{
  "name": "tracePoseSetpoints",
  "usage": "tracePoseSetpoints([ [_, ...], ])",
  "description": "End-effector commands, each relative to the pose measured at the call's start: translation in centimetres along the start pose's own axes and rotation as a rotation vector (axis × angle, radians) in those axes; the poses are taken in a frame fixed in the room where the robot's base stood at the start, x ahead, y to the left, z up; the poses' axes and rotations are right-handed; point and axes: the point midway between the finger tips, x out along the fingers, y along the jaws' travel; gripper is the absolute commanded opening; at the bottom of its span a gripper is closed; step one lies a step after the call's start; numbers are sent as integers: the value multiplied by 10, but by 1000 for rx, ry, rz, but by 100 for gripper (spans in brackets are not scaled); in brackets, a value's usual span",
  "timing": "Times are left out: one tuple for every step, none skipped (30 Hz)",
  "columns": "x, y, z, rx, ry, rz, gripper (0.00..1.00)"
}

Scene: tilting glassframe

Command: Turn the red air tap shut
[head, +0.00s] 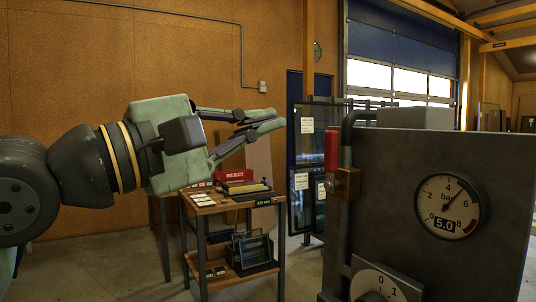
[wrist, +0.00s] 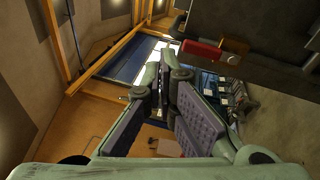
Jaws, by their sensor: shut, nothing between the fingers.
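The red tap handle (head: 331,150) stands upright in the head view, along the dark vertical pipe on the left side of the grey cabinet. Its brass body (head: 347,184) sits just below and to the right of the handle. In the wrist view the red handle (wrist: 201,53) and brass body (wrist: 235,46) lie above and right of my fingertips. My gripper (head: 280,119) is shut and empty, pointing right toward the tap, left of the handle and a little higher. A gap shows between fingertips and handle. In the wrist view the fingers (wrist: 167,68) meet at their tips.
The grey cabinet (head: 440,170) carries a round bar gauge (head: 447,207), its needle between 4 and 6, and a 0/1 rotary switch (head: 385,284). A wooden trolley (head: 229,206) with a red REJECT sign (head: 234,175) stands behind my gripper. Glass panes stand in a rack behind.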

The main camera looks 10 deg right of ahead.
Motion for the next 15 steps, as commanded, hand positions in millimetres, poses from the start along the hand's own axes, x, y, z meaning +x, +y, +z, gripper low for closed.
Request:
tracePoseSetpoints([
  [7,-10,-19,74,75,-57,0],
  [10,-15,-28,109,109,-86,0],
  [12,-19,-39,148,146,-118,0],
  [13,-22,-45,171,166,-136,0],
  [14,-24,-50,189,183,-151,0],
  [16,-26,-55,206,198,-167,0],
  [17,-27,-57,213,205,-174,0],
  [19,-27,-59,218,209,-178,0],
  [23,-28,-61,221,211,-180,0],
  [26,-28,-61,221,210,-181,0],
  [31,-29,-62,220,209,-181,0],
  [37,-29,-62,221,208,-180,0],
  [42,-30,-63,221,208,-181,0],
  [48,-30,-64,219,207,-180,0],
  [57,-32,-66,220,206,-180,0],
])
